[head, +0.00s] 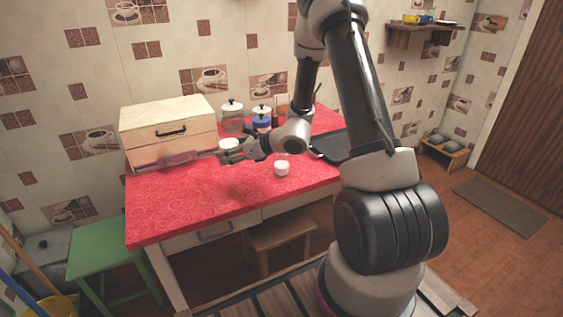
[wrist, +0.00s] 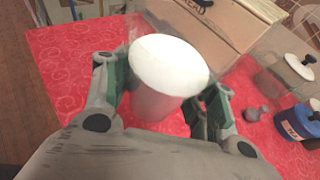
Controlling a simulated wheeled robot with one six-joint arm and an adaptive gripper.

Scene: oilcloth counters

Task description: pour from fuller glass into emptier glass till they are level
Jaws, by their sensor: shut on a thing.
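My gripper (head: 226,151) is shut on a glass with white contents (wrist: 168,72), held above the red counter. In the wrist view the glass sits between both fingers, and its white top surface shows. I cannot tell from these views how full it is. Another small glass with white contents (head: 281,169) stands on the counter, to the right of my gripper in the head view. Its clear upper part is hard to make out. It does not show in the wrist view.
A bread box (head: 170,130) stands at the back left, behind my gripper. A lidded jar (head: 232,112) and a blue jar (head: 261,120) stand at the back. A black tray (head: 331,147) lies at the right. The red counter (head: 190,210) is clear at front left.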

